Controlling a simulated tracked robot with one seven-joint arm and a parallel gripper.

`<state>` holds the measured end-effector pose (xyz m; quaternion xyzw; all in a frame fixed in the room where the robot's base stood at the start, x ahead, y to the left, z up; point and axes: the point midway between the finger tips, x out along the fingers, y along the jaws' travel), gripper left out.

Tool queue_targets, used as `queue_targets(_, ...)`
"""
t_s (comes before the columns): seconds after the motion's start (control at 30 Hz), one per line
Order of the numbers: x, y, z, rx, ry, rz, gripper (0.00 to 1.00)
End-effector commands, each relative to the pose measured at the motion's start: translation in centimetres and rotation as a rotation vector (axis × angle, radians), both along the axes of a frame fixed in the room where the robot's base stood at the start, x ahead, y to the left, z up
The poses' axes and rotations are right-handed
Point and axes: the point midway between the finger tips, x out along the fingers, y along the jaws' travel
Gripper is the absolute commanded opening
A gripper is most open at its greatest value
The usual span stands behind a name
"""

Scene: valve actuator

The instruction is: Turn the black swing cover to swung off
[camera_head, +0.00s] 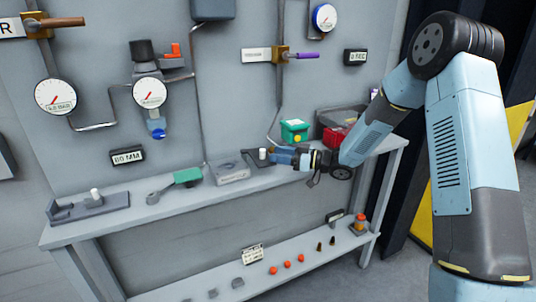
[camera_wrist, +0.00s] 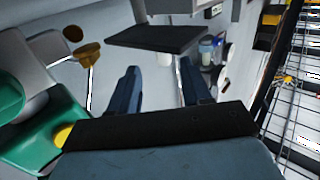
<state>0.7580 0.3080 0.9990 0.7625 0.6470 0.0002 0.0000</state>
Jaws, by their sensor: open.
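A flat dark plate (camera_wrist: 157,38), which looks like the black swing cover, lies just beyond my fingertips in the wrist view. In the head view a dark low fixture with a pale upright post (camera_head: 262,154) stands on the bench to the left of my gripper (camera_head: 274,156). The cover's exact position is hard to tell there. My gripper also shows in the wrist view (camera_wrist: 160,78), its two dark blue fingers spread apart with nothing between them. The fingers appear apart from the plate, though the remaining distance is unclear.
A green box with a yellow button (camera_head: 294,131) stands close behind my gripper, with a dark bin (camera_head: 341,118) and red item (camera_head: 335,135) to its right. A grey block (camera_head: 232,174) and a green-handled lever (camera_head: 187,176) are to the left. Gauges and pipes line the wall.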

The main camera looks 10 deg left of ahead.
Motion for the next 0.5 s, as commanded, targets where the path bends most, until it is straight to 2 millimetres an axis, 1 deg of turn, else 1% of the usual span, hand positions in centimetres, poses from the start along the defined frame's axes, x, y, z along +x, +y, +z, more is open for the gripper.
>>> queue_targets(0.03, -0.1, -1.1, 0.0, -0.001, 0.001, -0.003, 0.48)
queue_targets(0.1, -0.4, -2.5, 0.0, 0.000, 0.001, -0.003, 0.48)
queue_targets(0.3, -1.0, -5.9, -0.1, 0.000, 0.001, -0.002, 0.48)
queue_targets(0.4, -1.1, -7.1, -0.1, 0.000, 0.000, -0.003, 0.48)
queue_targets(0.5, -1.3, -7.8, -0.1, 0.001, 0.000, -0.001, 0.48)
